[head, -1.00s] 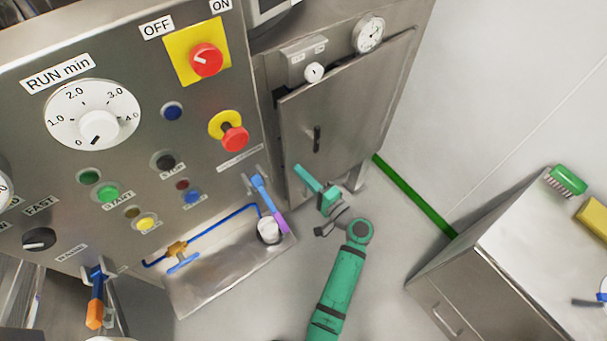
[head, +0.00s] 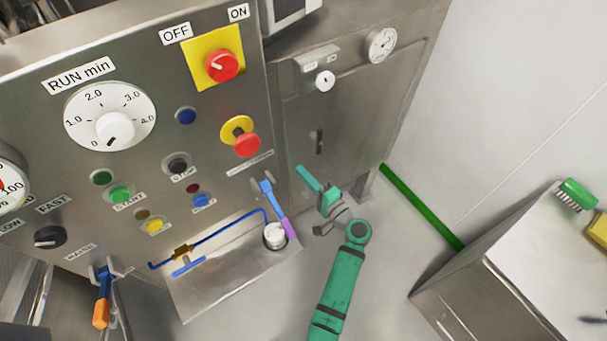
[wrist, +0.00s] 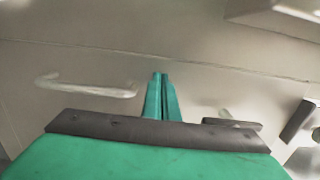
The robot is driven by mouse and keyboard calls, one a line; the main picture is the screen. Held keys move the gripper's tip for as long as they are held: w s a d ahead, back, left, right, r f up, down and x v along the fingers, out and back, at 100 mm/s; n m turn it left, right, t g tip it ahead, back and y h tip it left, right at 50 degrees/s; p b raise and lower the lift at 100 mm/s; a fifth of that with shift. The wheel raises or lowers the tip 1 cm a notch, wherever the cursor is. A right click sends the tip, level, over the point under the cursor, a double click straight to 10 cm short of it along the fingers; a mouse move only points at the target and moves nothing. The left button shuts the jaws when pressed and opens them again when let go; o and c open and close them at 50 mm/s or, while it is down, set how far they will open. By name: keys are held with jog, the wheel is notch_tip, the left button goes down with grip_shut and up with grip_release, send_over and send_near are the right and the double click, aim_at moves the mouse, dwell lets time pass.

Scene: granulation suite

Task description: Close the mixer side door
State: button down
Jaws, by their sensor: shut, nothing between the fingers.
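The mixer side door (head: 350,115) is a steel panel with a small dark upright handle (head: 320,141), right of the control panel. In the head view it looks flush, or nearly flush, with its frame. My gripper (head: 305,176) is shut and empty, with its green fingers at the door's lower left part, below the handle. In the wrist view my shut fingers (wrist: 161,92) point at the steel door face (wrist: 130,62), and a pale bar handle (wrist: 87,86) shows to their left. I cannot tell whether the fingertips touch the door.
The control panel (head: 60,180) stands to the left, with a tray (head: 225,283) below it carrying blue piping and a purple-tipped lever (head: 278,207). A steel cabinet (head: 480,300) with a green brush (head: 577,194) is at right.

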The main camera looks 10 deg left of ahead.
jog(key=v, duration=1.4)
jog(key=shift+s+a, duration=0.3)
jog(key=shift+s, duration=0.05)
jog(key=s+d+f+h, duration=0.4)
jog(key=s+f+h, duration=0.7)
jog(key=s+f, duration=0.45)
jog(key=s+r+n+t+h, duration=0.1)
jog(key=s+r+n, duration=0.3)
jog(key=s+r, duration=0.4)
jog(key=s+a+r+n+t+h, duration=0.1)
jog(key=s+r+n+t+h, duration=0.1)
jog(key=s+r, duration=0.6)
notch_tip(320, 180, up, 7)
jog(key=shift+s+f+n+t, duration=0.25)
jog(key=shift+n+t, duration=0.25)
jog(key=shift+n, duration=0.4)
